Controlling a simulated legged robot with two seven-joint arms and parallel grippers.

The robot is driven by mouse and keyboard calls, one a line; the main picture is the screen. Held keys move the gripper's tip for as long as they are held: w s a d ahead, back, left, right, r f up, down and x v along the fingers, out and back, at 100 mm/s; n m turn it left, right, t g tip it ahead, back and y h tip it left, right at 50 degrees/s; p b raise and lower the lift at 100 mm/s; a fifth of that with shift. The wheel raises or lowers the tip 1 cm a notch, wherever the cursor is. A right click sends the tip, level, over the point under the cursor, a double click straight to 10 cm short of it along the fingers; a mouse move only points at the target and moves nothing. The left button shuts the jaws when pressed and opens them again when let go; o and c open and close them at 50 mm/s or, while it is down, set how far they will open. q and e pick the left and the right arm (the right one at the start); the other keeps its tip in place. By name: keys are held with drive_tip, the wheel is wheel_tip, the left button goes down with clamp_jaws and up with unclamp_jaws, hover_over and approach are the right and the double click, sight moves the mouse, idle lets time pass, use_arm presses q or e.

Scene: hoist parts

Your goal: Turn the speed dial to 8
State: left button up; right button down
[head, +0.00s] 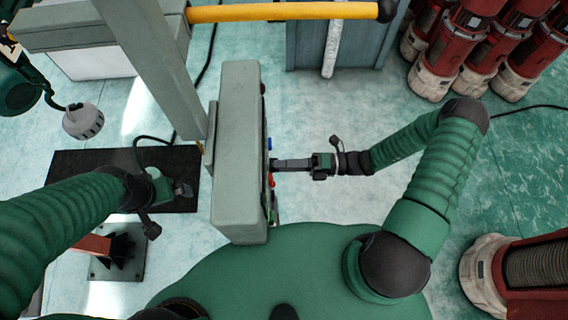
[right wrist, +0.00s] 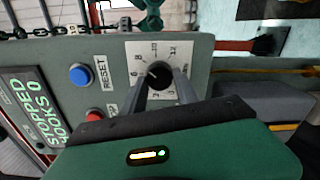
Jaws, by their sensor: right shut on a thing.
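The speed dial (right wrist: 158,74) is a black knob on a white plate with printed numbers, on the grey control panel (right wrist: 205,60) in the right wrist view. My right gripper (right wrist: 160,82) is shut on the dial, with one finger on each side of it. The exact number it points to is hard to read. In the head view the control box (head: 240,150) shows from above, and my right gripper (head: 275,164) reaches its right face; the dial is hidden there. My left gripper (head: 183,190) is at the left, and its jaws are too unclear to judge.
A blue RESET button (right wrist: 80,75) and a red button (right wrist: 94,114) sit beside the dial, next to a green-lettered display (right wrist: 35,110). A yellow bar (head: 285,12) crosses above the box. Red cylinders (head: 470,45) stand at the upper right.

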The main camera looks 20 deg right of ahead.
drive_tip(key=shift+w, duration=0.15)
idle(0.4)
drive_tip(key=c, duration=1.2)
unclamp_jaws()
drive_tip(key=shift+c, duration=0.2)
drive_tip(key=shift+o, duration=1.6)
drive_tip(key=shift+w+f, duration=0.1)
drive_tip(key=shift+w, duration=0.05)
drive_tip(key=shift+s+d, duration=0.1)
drive_tip(key=shift+s, duration=0.1)
